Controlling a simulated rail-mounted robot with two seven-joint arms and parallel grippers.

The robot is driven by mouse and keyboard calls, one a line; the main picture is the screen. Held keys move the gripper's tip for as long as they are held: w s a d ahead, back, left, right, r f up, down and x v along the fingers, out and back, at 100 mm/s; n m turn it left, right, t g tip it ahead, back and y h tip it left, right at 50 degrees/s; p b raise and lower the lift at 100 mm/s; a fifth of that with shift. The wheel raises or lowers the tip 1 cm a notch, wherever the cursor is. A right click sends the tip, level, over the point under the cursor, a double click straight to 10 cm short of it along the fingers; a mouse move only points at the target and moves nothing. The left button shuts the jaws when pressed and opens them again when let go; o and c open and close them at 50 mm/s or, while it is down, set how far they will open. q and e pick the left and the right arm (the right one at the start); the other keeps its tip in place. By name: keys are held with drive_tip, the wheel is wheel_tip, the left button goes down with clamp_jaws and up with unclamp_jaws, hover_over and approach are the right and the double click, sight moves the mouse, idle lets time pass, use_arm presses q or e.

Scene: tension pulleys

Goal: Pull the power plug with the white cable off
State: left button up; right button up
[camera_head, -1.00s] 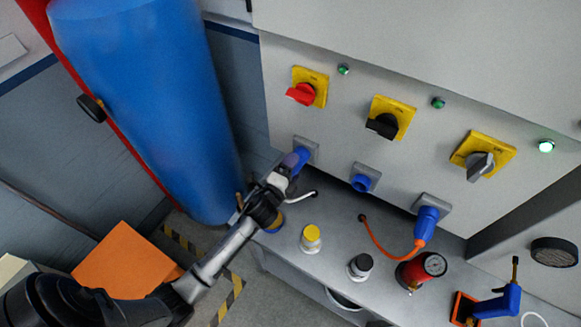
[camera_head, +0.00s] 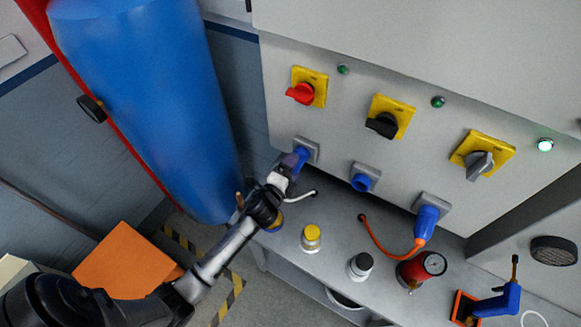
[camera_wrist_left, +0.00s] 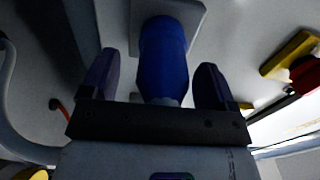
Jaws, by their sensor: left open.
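The blue power plug with the white cable (camera_head: 301,157) sits in the left socket of the grey panel. In the left wrist view the plug (camera_wrist_left: 163,62) stands between my fingers, its far end at the square grey socket plate (camera_wrist_left: 183,12). My left gripper (camera_head: 290,163) is at the plug. In the wrist view my left gripper (camera_wrist_left: 153,85) is open, one finger on each side of the plug with gaps visible. The white cable (camera_head: 302,194) bends down onto the bench from behind the gripper. My right gripper is not in view.
An empty blue socket (camera_head: 361,182) is in the middle; a blue plug with an orange cable (camera_head: 427,222) is in the right socket. Yellow-topped (camera_head: 311,236) and black-topped (camera_head: 360,264) jars and a red gauge (camera_head: 420,268) stand on the bench. A blue tank (camera_head: 150,100) is left.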

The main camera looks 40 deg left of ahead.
use_arm(q)
drive_tip(key=shift+w+a+f, duration=0.2)
drive_tip(key=shift+a+f, duration=0.05)
drive_tip(key=shift+r, duration=0.2)
idle(0.5)
drive_tip(key=c, duration=1)
drive_tip(key=o, duration=1.1)
